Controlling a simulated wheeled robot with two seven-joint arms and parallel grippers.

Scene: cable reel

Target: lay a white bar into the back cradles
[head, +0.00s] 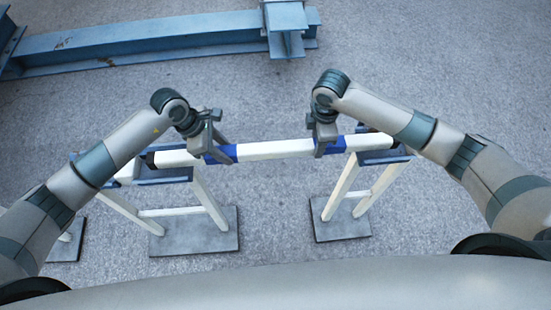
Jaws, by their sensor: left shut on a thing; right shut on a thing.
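The white bar (275,149) runs left to right across the middle of the head view, with blue bands near each gripper and a dark left end. My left gripper (212,152) is shut on the bar at its left blue band. My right gripper (322,147) is shut on it near its right blue band. The bar lies over or just above the left stand (208,197) and the right stand (345,190). I cannot tell whether it touches their blue tops, and I cannot clearly make out the cradles.
The white stands rise from dark square base plates (195,236) on a grey rough floor. Part of another base plate (66,243) shows at far left behind my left arm. A large blue steel beam (150,40) lies at the back. The floor between the stands is clear.

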